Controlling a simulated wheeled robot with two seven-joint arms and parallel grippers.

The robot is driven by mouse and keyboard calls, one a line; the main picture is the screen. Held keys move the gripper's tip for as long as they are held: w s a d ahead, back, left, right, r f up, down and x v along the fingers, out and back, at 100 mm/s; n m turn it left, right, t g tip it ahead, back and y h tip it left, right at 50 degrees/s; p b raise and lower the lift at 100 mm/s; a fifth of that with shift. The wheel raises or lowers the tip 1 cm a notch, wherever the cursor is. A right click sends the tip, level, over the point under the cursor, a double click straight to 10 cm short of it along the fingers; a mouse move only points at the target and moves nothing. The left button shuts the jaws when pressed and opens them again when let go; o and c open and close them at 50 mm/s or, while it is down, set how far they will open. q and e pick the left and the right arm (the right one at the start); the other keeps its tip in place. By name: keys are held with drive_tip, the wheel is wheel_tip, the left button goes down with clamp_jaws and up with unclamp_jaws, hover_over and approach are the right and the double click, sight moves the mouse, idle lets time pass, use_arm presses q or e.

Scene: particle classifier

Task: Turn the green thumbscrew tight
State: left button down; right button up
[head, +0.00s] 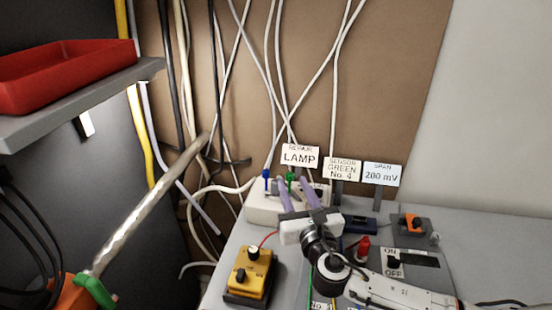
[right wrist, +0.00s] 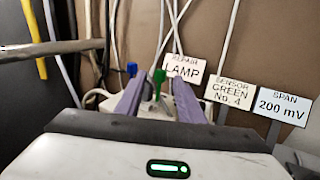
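The green thumbscrew (head: 291,177) stands upright on the white block (head: 262,210) at the back of the bench, beside a blue thumbscrew (head: 267,175). The green one shows in the right wrist view (right wrist: 158,80) between the purple fingers, with the blue one (right wrist: 132,69) to its left. My right gripper (head: 292,181) is open, its fingers apart on both sides of the green thumbscrew, with gaps showing. Whether its tips reach level with the thumbscrew's head is hard to tell. My left gripper is not in view.
Signs, LAMP (head: 300,157), GREEN No. 4 (head: 341,169) and 200 mV (head: 382,173), stand close behind and right. A yellow box (head: 250,272) is at the front left. A shelf with a red tray (head: 62,75) juts in upper left. Cables hang behind.

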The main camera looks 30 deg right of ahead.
sight(288, 174)
drive_tip(key=x, duration=0.8)
drive_tip(key=shift+w+d, duration=0.15)
drive_tip(key=shift+w, duration=0.2)
drive_tip(key=shift+c, duration=0.4)
clamp_jaws()
